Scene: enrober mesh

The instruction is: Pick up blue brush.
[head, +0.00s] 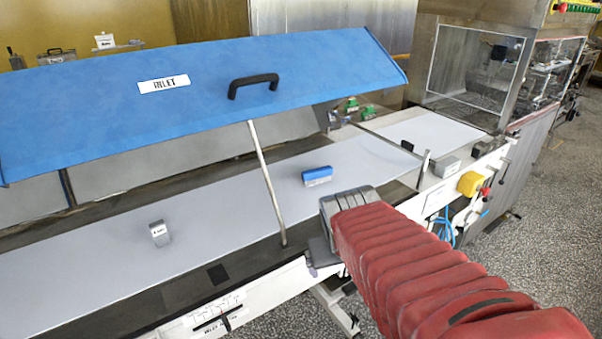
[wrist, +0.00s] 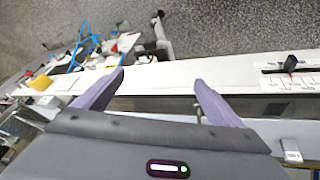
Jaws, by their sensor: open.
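The blue brush (head: 317,176) is a small blue block with a white label on its side. It lies on the pale belt (head: 240,195) in the head view, under the raised blue lid and right of a thin metal prop. My gripper (head: 321,258) is at the near edge of the machine, nearer than the brush and apart from it. In the wrist view my gripper (wrist: 160,80) has its two purple fingers spread with nothing between them. The brush does not show in the wrist view.
The blue lid (head: 190,95) with a black handle hangs over the belt. The metal prop (head: 266,183) stands close left of the brush. A grey labelled block (head: 159,233) lies further left on the belt. A yellow part (head: 470,183) sits on the right side. The belt around the brush is clear.

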